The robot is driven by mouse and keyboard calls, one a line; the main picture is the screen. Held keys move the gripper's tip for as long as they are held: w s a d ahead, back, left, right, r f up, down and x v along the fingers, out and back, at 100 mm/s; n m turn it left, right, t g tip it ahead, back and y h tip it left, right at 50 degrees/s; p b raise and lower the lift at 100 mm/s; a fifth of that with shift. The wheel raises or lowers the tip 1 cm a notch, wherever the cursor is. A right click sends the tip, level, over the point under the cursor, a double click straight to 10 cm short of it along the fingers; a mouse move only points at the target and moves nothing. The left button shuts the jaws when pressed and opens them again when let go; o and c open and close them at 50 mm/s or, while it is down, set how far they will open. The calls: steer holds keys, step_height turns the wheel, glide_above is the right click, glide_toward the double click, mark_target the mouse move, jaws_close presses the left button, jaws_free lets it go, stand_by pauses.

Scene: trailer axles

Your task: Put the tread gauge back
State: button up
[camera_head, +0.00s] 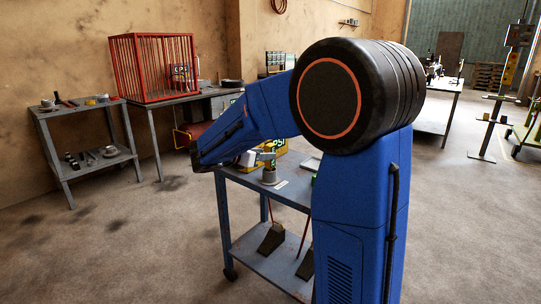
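I cannot make out a tread gauge for certain; the small items in view are too small to tell apart. My blue arm fills the middle of the view, and its forearm slopes down to the left over a blue-grey cart (226,222). I cannot make out my gripper's fingers or anything held in them. On the cart top, partly behind my arm, are a grey round piece (270,175), a small white piece (247,159) and a yellow-and-black item (280,147) with green digits.
Two black wedge-shaped pieces (271,238) rest on the cart's lower shelf. A grey two-level table (58,111) with small tools stands at left. A red wire cage (152,68) stands on a table (163,101) behind. The floor at front left is clear.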

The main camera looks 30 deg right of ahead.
steer(key=shift+v, duration=2.25)
steer(key=s+f+m+g+y, duration=0.1)
steer(key=s+f+m+y, duration=0.1)
steer(key=s+m, duration=0.35)
steer(key=s+f+m+g+y, duration=0.1)
steer(key=s+f+m+y, duration=0.1)
steer(key=s, duration=0.7)
steer(key=s+f+m+y, duration=0.2)
steer(key=s+m+y, duration=0.15)
steer(key=s, duration=0.35)
steer(key=s+a+f+m+t+y, duration=0.1)
steer(key=s+a+f+m+y, duration=0.1)
steer(key=s+a+m, duration=0.3)
steer(key=s+a+f+m+y, duration=0.3)
steer(key=s+a+m, duration=0.3)
steer(key=s, duration=0.3)
steer(key=shift+f+t+y, duration=0.3)
steer(key=shift+t+y, duration=0.1)
steer(key=shift+y, duration=0.15)
